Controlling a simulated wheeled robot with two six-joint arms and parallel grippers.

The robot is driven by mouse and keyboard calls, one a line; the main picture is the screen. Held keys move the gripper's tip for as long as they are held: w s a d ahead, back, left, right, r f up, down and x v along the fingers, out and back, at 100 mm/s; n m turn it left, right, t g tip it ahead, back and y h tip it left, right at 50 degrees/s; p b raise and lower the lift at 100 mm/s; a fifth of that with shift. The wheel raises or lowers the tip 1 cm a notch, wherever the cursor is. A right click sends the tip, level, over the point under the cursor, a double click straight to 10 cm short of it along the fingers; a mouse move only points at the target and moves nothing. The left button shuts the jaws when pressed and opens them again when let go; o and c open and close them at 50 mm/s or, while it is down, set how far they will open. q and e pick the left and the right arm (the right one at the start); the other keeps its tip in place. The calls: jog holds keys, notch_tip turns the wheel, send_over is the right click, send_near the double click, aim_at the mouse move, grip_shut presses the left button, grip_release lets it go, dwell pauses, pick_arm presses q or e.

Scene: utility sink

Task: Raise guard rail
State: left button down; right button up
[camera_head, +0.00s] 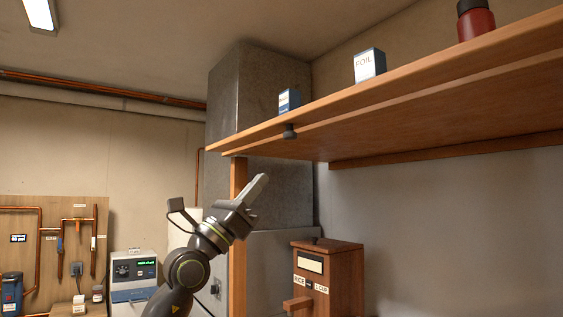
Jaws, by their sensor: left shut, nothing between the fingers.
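A long wooden shelf (440,105) runs across the upper right, seen from below. A wooden strip (400,82) runs along its front edge; it looks like the guard rail, but I cannot tell for sure. A small dark knob (290,132) sits under the front edge near the left end. My left gripper (262,182) is shut and empty, pointing up and right. In the picture it is below and left of the knob, apart from it and from the shelf. My right gripper is not in view.
A wooden post (238,270) stands beside my gripper. A wooden box (328,277) with a label stands below the shelf. A grey instrument (134,277) stands left.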

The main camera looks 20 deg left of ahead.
pick_arm(q)
jog(key=p, duration=0.4)
send_near(293, 121)
jog(key=w+d, duration=0.3)
jog(key=w, duration=0.1)
jog(key=r+p, duration=0.1)
jog(key=r, duration=0.1)
jog(key=r+p, duration=0.1)
jog(key=r, duration=0.1)
jog(key=shift+s+a+r, duration=0.1)
jog(key=shift+s+a, duration=0.1)
jog(key=shift+a, duration=0.05)
jog(key=shift+w+d, duration=0.1)
jog(key=shift+r+p, duration=0.1)
jog(key=shift+p, duration=0.2)
